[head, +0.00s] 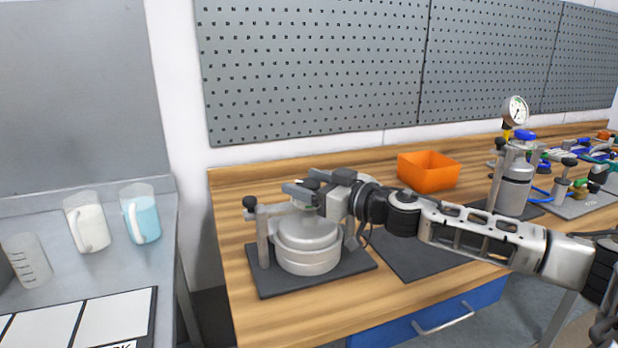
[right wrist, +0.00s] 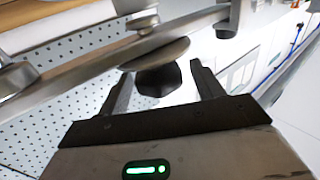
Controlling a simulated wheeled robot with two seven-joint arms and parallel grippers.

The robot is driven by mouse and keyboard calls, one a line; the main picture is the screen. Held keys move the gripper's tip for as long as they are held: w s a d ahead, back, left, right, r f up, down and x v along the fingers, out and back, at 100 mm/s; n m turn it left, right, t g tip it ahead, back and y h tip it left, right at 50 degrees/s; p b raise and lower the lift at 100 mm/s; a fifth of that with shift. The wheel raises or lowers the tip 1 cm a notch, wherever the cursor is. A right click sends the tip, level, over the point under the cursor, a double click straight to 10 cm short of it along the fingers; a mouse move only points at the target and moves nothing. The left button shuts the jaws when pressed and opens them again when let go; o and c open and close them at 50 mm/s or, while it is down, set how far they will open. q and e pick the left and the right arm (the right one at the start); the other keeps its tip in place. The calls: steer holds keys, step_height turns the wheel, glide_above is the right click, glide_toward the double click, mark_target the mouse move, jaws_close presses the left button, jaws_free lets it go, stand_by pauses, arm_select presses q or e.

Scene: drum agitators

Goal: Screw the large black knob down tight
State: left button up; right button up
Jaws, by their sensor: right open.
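The large black knob (right wrist: 158,80) shows in the right wrist view, faceted and dark, below a round metal disc (right wrist: 152,53) and a metal bar. My right gripper (head: 308,191) is open over the top of the grey lidded vessel (head: 307,250) in the head view. In the right wrist view its two fingers stand on either side of the knob, with gaps showing. Whether either finger touches the knob cannot be told. In the head view the gripper hides the knob. My left gripper is not in view.
The vessel stands on a dark mat (head: 270,287) on the wooden bench. A small black knob (head: 250,202) tops its left post. An orange bin (head: 428,171) and a gauge-topped metal bottle (head: 513,190) stand to the right. Jugs stand on the left counter.

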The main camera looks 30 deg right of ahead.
steer(key=c, duration=1)
